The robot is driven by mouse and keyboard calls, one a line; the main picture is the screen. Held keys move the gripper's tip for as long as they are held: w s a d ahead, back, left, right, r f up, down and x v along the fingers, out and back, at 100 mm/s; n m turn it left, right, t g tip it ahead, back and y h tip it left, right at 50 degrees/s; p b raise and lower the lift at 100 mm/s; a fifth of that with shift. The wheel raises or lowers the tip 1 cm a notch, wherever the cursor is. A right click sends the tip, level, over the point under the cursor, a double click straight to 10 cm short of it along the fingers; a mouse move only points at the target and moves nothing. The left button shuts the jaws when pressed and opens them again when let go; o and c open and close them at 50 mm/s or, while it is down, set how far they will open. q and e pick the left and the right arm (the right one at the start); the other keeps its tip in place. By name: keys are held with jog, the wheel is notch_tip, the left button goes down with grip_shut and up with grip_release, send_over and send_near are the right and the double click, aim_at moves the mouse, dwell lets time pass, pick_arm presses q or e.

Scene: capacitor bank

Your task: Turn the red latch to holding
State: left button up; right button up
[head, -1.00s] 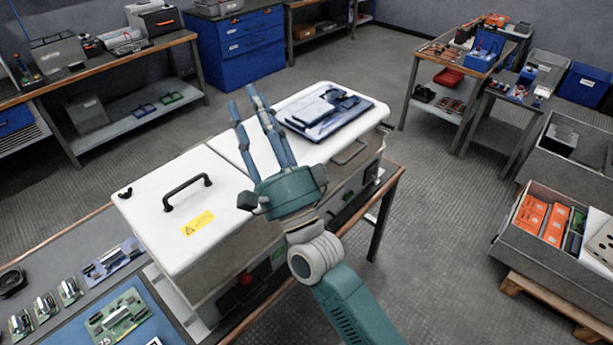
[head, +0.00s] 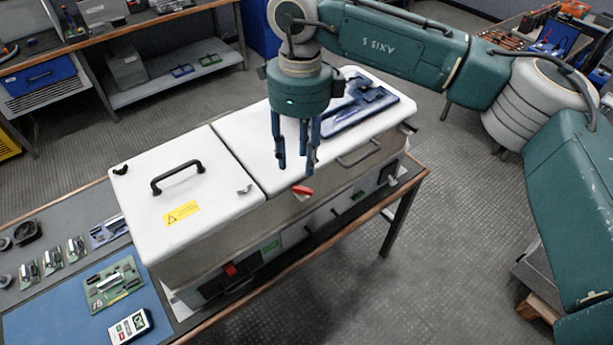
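The red latch (head: 302,190) is a small red handle at the upper front edge of the white-lidded cabinet (head: 195,245), just right of the seam between its two lids. It lies slightly tilted in the picture. My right gripper (head: 296,168) points down above it, its slim blue-grey fingers spread apart with nothing between them. The fingertips end just above the latch in the picture; I see no clear contact, and the exact gap in depth cannot be told. My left gripper is out of view.
The left lid (head: 220,175) has a black handle (head: 178,177) and a yellow warning label (head: 182,212). A blue tray (head: 365,112) lies on the right lid. A red button (head: 230,270) sits low on the front. Circuit boards and a meter (head: 130,326) lie at lower left.

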aim_at(303, 190)
jog(key=f+p, duration=0.1)
jog(key=f, duration=0.2)
jog(key=f+p, duration=0.2)
jog(key=f, duration=0.1)
jog(key=f+p, duration=0.1)
jog(key=f, duration=0.2)
jog(key=shift+w+d+f+p, duration=0.25)
jog(key=shift+w+d+p, duration=0.05)
jog(key=shift+f, duration=0.35)
jog(key=shift+c, duration=0.8)
grip_shut()
